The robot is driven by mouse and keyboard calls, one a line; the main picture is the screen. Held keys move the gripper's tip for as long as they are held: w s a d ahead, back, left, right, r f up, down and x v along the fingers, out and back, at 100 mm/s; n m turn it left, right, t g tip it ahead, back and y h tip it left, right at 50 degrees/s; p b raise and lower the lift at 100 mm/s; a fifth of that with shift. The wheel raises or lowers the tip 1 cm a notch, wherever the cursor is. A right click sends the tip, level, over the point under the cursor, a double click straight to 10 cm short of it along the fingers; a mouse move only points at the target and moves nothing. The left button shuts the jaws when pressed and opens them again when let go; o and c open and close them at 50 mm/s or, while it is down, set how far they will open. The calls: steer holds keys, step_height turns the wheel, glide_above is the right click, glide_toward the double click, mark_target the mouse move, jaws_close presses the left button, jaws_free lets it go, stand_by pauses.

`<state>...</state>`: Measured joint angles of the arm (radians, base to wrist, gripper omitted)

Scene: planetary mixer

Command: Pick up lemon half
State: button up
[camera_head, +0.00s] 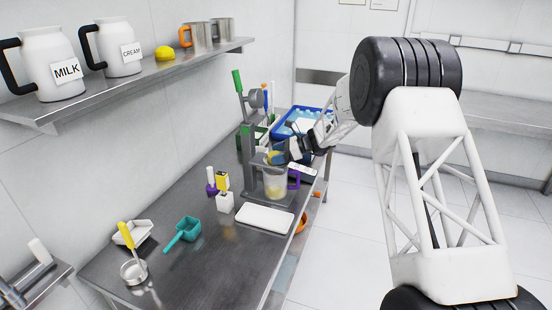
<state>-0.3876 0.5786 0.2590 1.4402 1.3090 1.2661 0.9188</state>
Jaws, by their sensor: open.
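A small yellow piece (274,157), which looks like the lemon half, shows at the grey press (249,150), above a clear jug with a purple handle (276,184). My gripper (279,154) is open, with its dark fingers right at this yellow piece. I cannot tell whether the fingers touch it, and they hide part of it. Another yellow, lemon-like thing (165,53) lies on the wall shelf, far from my gripper.
The press has a raised green-tipped lever (237,82). A blue tray (303,119) lies behind my gripper. A white board (265,218), a teal scoop (183,234) and small bottles (223,190) stand on the steel table (215,270). Jugs (118,50) line the shelf (130,82).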

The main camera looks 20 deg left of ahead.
mark_target(278, 152)
steer(key=c, duration=0.8)
steer(key=shift+o, duration=0.2)
steer(key=shift+r, duration=0.8)
step_height(278, 152, up, 2)
steer(key=shift+r, duration=0.1)
steer(key=s+d+r, duration=0.1)
steer(key=s+d, duration=0.7)
steer(key=s, duration=0.5)
steer(key=shift+s, duration=0.35)
steer(key=shift+d+r, duration=0.1)
steer(key=shift+d, duration=0.05)
